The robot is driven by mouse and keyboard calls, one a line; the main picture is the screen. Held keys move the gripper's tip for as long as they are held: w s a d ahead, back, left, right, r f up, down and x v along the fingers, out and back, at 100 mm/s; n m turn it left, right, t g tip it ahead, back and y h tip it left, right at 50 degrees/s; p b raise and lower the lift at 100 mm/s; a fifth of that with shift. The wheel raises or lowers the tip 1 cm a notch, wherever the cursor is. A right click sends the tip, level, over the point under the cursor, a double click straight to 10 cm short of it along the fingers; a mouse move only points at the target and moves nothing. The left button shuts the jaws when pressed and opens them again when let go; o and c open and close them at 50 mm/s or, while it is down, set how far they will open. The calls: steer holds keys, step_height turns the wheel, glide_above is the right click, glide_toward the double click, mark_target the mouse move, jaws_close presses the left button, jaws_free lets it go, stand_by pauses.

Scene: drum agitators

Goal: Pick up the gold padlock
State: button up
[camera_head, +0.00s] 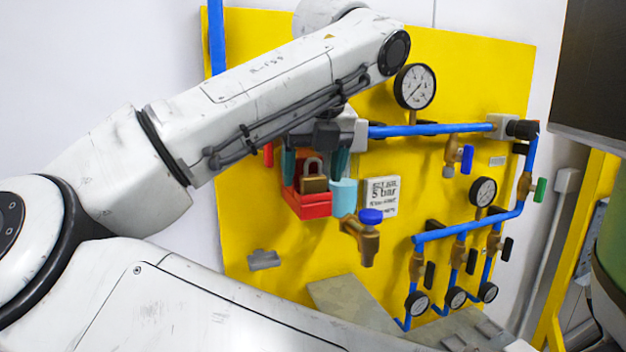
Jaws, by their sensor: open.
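The gold padlock (313,184) has a brass body and a grey shackle pointing up. It sits upright in a small red holder (309,208) in front of the yellow panel. My gripper (315,168) is over the holder, pointing down, with its teal fingers apart, one to the left and one to the right of the padlock in the picture. The jaws look empty. I cannot tell from this view whether the fingers are level with the padlock in depth or touch it. My arm hides part of the panel above and the upper gripper.
A light blue cylinder (343,197) stands right beside the holder. A brass tap with a blue knob (370,216) juts out to the lower right. Blue pipes (430,130) with gauges and valves fill the right of the yellow panel (245,220). The panel's lower left is mostly bare.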

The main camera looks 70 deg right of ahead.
mark_target(315, 176)
steer(key=c, duration=1.2)
steer(key=shift+c, duration=0.2)
steer(key=shift+r+p, duration=0.3)
steer(key=shift+r, duration=0.15)
steer(key=r, duration=0.1)
steer(key=r+p, duration=0.1)
steer(key=r, duration=0.1)
steer(key=shift+s+a+r+p, duration=0.15)
steer(key=shift+s+r+p, duration=0.1)
steer(key=shift+p, duration=0.1)
steer(key=s+a+r+p, duration=0.1)
steer(key=s+a+r, duration=0.6)
steer(key=s, duration=0.4)
steer(key=shift+v, duration=0.8)
steer(key=shift+d, duration=0.1)
